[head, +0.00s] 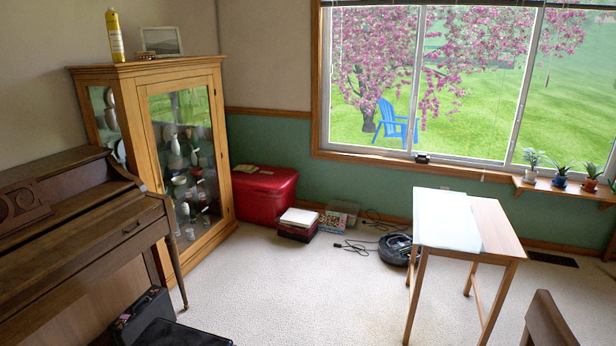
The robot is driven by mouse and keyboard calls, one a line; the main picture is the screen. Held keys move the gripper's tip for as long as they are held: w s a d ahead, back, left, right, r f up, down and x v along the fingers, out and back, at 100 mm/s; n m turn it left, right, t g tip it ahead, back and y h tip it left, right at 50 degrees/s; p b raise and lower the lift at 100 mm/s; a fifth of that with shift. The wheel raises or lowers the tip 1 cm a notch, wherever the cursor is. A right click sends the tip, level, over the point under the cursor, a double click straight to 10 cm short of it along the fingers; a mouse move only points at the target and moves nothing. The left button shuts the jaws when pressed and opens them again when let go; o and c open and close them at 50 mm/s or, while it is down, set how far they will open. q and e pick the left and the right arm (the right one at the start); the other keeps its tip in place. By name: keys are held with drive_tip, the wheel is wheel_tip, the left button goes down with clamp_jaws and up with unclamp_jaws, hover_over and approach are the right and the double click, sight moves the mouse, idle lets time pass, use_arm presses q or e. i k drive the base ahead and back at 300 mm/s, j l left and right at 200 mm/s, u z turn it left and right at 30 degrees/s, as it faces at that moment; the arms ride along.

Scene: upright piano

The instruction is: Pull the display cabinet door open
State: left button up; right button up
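The display cabinet (141,115) is a light wooden case with glass panels, standing against the left wall beyond the piano. Its glass door (184,160) faces right and toward me and looks shut. Several vases and dishes show behind the glass. I cannot make out a handle on the door. The cabinet's lower left part is hidden behind the piano. Neither of my grippers shows in the head view.
The brown upright piano (75,225) stands at the left, with a black case (143,315) before it. A red bin (263,194) sits right of the cabinet. A small table (497,232) stands at the right. Carpet (290,285) between them is clear.

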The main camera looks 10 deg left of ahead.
sight(144, 91)
drive_tip(key=i+j, duration=0.2)
drive_tip(key=i, duration=0.65)
drive_tip(key=i+j+u, duration=0.15)
drive_tip(key=i, duration=0.75)
drive_tip(key=i+u, duration=0.25)
drive_tip(key=i, duration=0.25)
drive_tip(key=i+l+u, duration=0.1)
drive_tip(key=i+u, duration=0.2)
drive_tip(key=i, duration=0.25)
drive_tip(key=i+l+u, duration=0.25)
drive_tip(key=i, duration=0.25)
